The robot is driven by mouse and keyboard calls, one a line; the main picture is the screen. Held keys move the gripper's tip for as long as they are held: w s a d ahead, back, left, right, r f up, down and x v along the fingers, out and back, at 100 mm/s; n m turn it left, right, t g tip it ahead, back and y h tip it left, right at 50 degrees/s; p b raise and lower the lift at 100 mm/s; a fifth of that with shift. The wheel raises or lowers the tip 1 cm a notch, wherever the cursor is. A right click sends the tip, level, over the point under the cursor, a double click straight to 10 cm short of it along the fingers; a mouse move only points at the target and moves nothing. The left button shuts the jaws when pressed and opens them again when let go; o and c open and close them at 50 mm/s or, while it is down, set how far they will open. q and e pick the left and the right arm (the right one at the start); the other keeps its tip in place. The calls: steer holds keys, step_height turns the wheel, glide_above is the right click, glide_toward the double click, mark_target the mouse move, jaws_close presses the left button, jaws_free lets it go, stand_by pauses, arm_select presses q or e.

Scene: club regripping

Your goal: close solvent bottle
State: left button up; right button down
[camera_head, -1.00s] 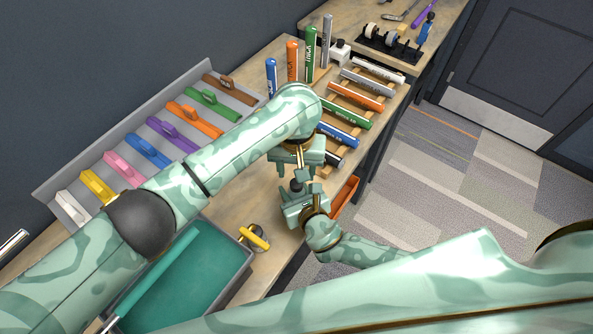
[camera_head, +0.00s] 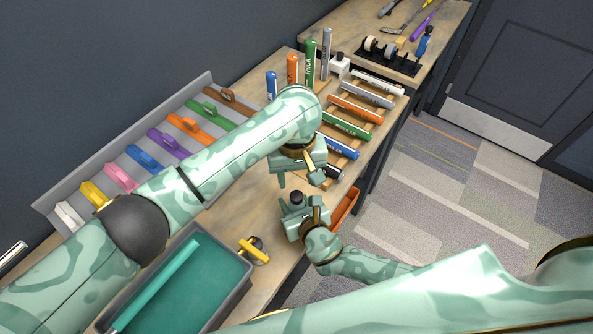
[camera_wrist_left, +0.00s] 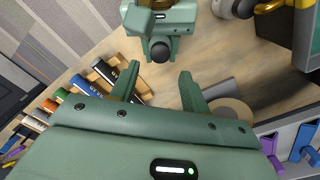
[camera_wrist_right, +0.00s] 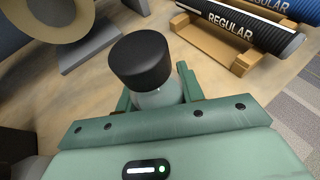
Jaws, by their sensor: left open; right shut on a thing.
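The solvent bottle is a small clear bottle (camera_wrist_right: 160,97) with a wide black cap (camera_wrist_right: 140,60) sitting on its neck. My right gripper (camera_head: 299,213) is shut on the bottle's body, with a finger on each side below the cap. The cap also shows in the head view (camera_head: 296,196) and in the left wrist view (camera_wrist_left: 160,49). My left gripper (camera_wrist_left: 158,82) is open and empty, its fingers apart from the cap. In the head view it hangs just behind the bottle, partly hidden by my left arm. Whether the cap is fully tight cannot be told.
A rack of coloured grips (camera_head: 352,107) lies behind, with upright tubes (camera_head: 312,62) and a white bottle (camera_head: 340,65) beyond. A grey organiser (camera_head: 60,196) stands left, a teal-lined tray (camera_head: 205,285) in front. A yellow-handled clamp (camera_head: 254,250) and an orange tray (camera_head: 345,208) are close by.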

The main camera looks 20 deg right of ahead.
mark_target(296, 195)
arm_select(q)
step_height(296, 195, down, 7)
steer(key=shift+r, duration=0.1)
steer(key=shift+c, duration=0.3)
jaws_close()
steer(key=m, duration=0.3)
steer(key=shift+o, duration=0.6)
jaws_free()
steer(key=shift+r, duration=2.3)
